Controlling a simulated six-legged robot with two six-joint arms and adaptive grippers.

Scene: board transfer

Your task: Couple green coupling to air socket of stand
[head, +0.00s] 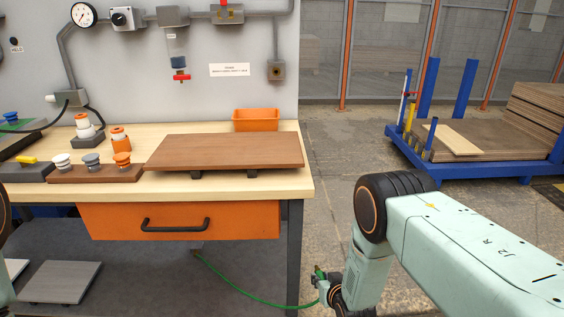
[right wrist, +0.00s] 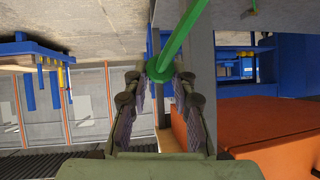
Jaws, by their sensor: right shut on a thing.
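My right gripper (head: 324,284) is low in front of the bench's right end, beside the bench leg. It is shut on the green coupling (right wrist: 160,70), which sits between the fingertips in the right wrist view. A green hose (head: 250,293) runs from the coupling in a low sag to the underside of the bench. In the head view the coupling itself is small and partly hidden by the gripper. I cannot pick out the stand's air socket with certainty in either view. My left gripper is out of view; only a bit of my left arm shows at the left edge.
The wooden workbench (head: 230,184) has an orange drawer (head: 180,222), a brown board (head: 225,150) on supports, an orange bin (head: 256,120) and several knobbed fittings. A blue cart (head: 480,169) with stacked boards stands at the right. Open floor lies between bench and cart.

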